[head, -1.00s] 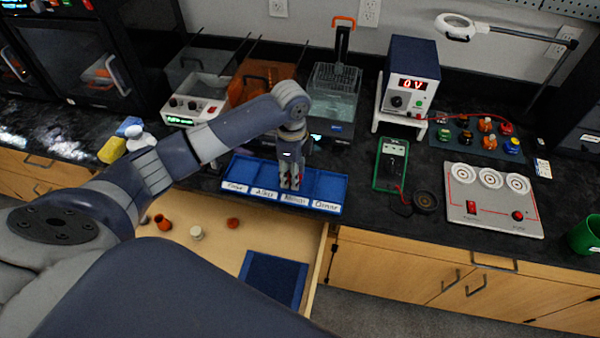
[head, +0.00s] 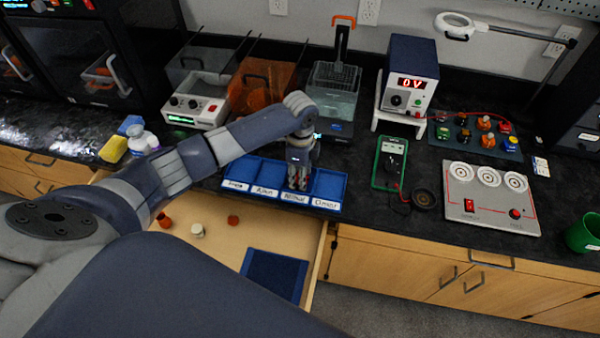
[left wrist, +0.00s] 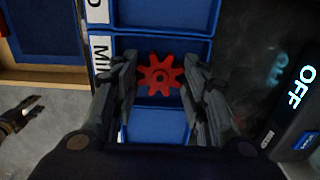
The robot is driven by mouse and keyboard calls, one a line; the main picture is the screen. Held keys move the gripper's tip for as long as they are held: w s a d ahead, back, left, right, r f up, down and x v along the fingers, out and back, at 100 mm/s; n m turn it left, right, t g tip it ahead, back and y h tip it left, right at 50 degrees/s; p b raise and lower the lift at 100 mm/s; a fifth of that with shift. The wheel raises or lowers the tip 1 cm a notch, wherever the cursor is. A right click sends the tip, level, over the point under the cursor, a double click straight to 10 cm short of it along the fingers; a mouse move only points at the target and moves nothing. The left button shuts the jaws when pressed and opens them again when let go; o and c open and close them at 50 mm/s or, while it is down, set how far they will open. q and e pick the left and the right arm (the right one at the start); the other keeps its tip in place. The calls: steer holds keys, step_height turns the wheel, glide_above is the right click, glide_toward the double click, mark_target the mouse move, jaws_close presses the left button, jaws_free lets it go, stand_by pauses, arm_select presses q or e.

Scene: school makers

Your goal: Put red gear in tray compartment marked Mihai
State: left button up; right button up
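The blue tray (head: 239,173) stands on the counter above the open drawer, with a row of compartments and white name labels along its front edge. My left gripper (head: 298,186) points down over the third compartment. In the left wrist view its fingers (left wrist: 160,68) are on both sides of the red gear (left wrist: 161,75) and appear to touch its teeth. The gear is over the compartment whose label (left wrist: 102,56) begins "MI"; its height above the floor is unclear. A dark gripper-like part, probably my right gripper (left wrist: 22,112), shows at the left edge of the left wrist view.
A clear-sided bath (head: 333,100) stands close behind the tray. A green multimeter (head: 390,163) lies to the right.

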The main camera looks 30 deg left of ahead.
arm_select(q)
steer(key=shift+o, duration=0.5)
steer(key=shift+r, duration=0.2)
step_height(320, 180, up, 12)
steer(key=b, duration=0.1)
steer(key=shift+f, duration=0.1)
stand_by(0.3)
